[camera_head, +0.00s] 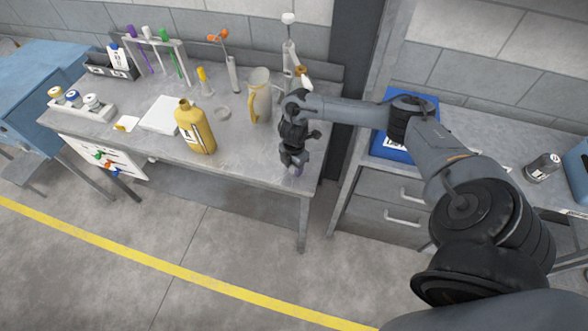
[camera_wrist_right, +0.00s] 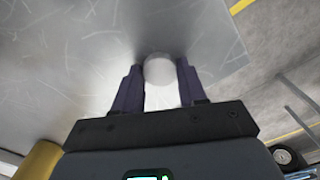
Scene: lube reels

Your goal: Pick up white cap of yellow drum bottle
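The yellow drum bottle (camera_head: 195,127) stands upright near the table's front edge, left of my right gripper. My right gripper (camera_head: 297,169) points down over the table's front right corner. In the right wrist view, a round white cap (camera_wrist_right: 160,69) lies between the tips of the two dark purple fingers of this gripper (camera_wrist_right: 160,75). The fingers are apart, one at each side of the cap. I cannot tell whether they press on it or whether it is lifted. In the head view I cannot make out the cap at the gripper. My left gripper is not in view.
A beige jug (camera_head: 258,97) stands behind the gripper. A white box (camera_head: 162,114), a rack (camera_head: 160,57) with coloured tools and a tray of small bottles (camera_head: 83,108) are farther left. A blue box (camera_head: 400,140) is on the counter (camera_head: 478,152) to the right.

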